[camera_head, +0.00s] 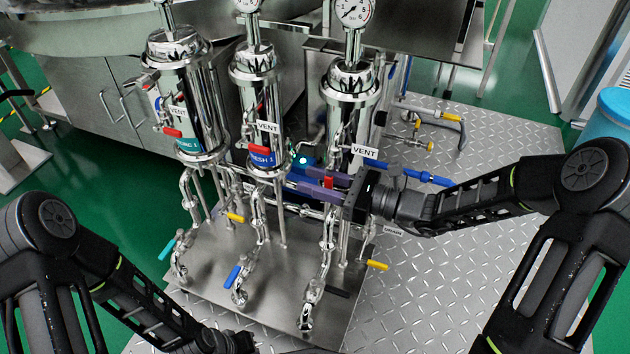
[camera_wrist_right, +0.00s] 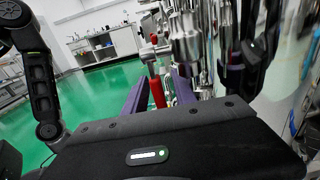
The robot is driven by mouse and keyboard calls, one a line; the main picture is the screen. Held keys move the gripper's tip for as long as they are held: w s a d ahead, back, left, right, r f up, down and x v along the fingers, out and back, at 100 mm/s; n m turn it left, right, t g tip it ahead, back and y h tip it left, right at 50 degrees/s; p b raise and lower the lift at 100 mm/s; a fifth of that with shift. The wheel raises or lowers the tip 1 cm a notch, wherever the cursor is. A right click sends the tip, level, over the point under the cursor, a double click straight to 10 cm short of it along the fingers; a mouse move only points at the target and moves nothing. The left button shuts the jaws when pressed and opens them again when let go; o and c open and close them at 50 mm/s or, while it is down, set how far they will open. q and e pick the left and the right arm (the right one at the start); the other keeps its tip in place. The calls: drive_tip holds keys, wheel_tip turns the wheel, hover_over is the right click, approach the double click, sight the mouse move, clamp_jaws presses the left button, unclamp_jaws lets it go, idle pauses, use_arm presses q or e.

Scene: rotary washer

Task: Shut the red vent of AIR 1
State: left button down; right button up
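The red vent handle (camera_head: 328,182) is at the lower part of the right-hand steel cylinder (camera_head: 350,95), below a white VENT tag (camera_head: 364,151). No AIR 1 lettering is readable there. My right gripper (camera_head: 310,180) reaches in from the right with its purple fingers at the red handle. In the right wrist view the red handle (camera_wrist_right: 157,92) stands upright between the spread purple fingers (camera_wrist_right: 158,92); I cannot tell if either finger touches it. My left gripper (camera_head: 232,341) is low at the bottom edge, dark and partly cut off; its fingers are not clear.
Two similar cylinders with red handles, the middle one (camera_head: 255,95) and the left one (camera_head: 185,95), stand to the left. Thin pipes and valves with yellow (camera_head: 376,265), blue (camera_head: 232,276) and teal handles are below. The metal tread floor (camera_head: 430,290) is clear at lower right.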

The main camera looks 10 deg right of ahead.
clamp_jaws()
idle(1.2)
